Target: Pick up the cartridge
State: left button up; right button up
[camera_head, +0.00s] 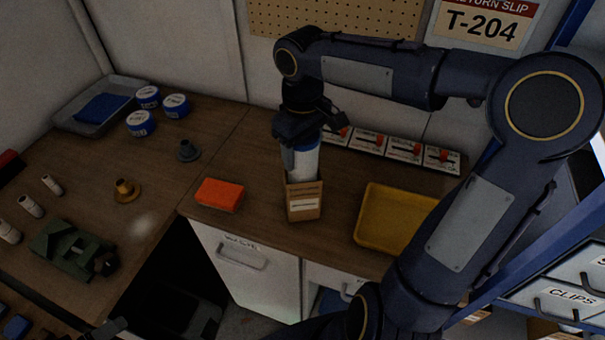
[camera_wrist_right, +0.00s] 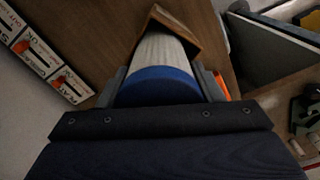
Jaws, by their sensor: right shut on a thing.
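The cartridge (camera_head: 301,161) is a white cylinder with a blue end. It stands upright with its lower part in a small open cardboard box (camera_head: 304,203) on the wooden counter. My right gripper (camera_head: 303,137) comes down from above and is shut on the cartridge's upper end. In the right wrist view the blue end (camera_wrist_right: 158,86) sits between the two fingers, and the white body runs down into the cardboard box (camera_wrist_right: 178,32). Whether the cartridge's bottom touches the box floor is hidden. My left gripper cannot be made out clearly.
An orange block (camera_head: 220,195) lies left of the box, and a yellow tray (camera_head: 368,236) lies to its right. A row of labelled switch panels (camera_head: 403,149) runs along the wall behind. Blue-and-white round tins (camera_head: 140,123) and a grey tray (camera_head: 67,121) stand at the back left.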

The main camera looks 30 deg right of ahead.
jog(key=c, duration=0.8)
